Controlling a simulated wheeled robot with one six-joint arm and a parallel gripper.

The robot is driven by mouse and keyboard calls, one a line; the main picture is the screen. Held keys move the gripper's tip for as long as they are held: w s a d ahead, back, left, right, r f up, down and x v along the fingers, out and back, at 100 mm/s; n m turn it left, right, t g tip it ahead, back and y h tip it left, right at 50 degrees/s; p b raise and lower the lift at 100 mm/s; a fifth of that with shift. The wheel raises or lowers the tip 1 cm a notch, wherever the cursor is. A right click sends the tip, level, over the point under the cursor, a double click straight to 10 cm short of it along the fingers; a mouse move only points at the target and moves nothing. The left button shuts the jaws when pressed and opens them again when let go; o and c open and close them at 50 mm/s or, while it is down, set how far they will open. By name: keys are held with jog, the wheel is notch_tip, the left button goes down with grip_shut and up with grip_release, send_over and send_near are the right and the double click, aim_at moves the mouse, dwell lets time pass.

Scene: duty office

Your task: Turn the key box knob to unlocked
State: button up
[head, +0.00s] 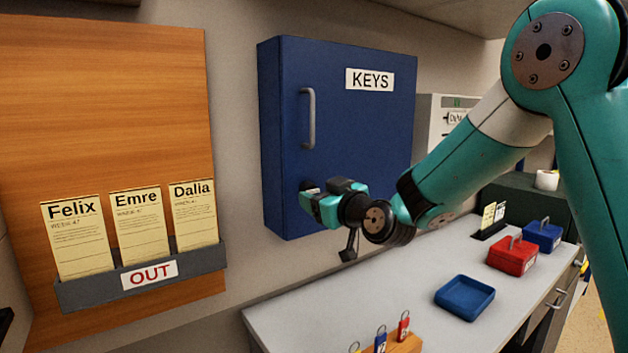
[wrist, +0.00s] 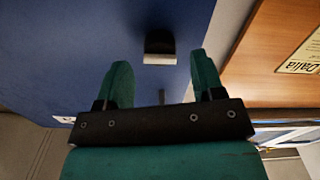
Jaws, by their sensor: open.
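The blue key box (head: 345,120) hangs on the wall with its door shut, marked by a white KEYS label and fitted with a grey vertical handle (head: 309,118). My gripper (head: 314,200) is at the lower left of the door, below the handle. In the wrist view, my open gripper (wrist: 162,80) has its two teal fingers apart against the blue door (wrist: 60,50). A dark knob-like piece with a pale face (wrist: 160,48) shows just beyond the gap between the fingertips, apparently untouched. In the head view my gripper mostly hides it. I cannot read its setting.
A wooden board (head: 110,120) with name cards and a grey OUT holder (head: 140,275) is left of the box. Below, the grey counter (head: 380,290) bears a blue tray (head: 465,297), a red box (head: 512,257), a blue box (head: 543,235) and tagged keys.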

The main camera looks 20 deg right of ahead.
jog(key=shift+p+x, duration=0.3)
jog(key=shift+x, duration=0.9)
jog(key=c, duration=0.9)
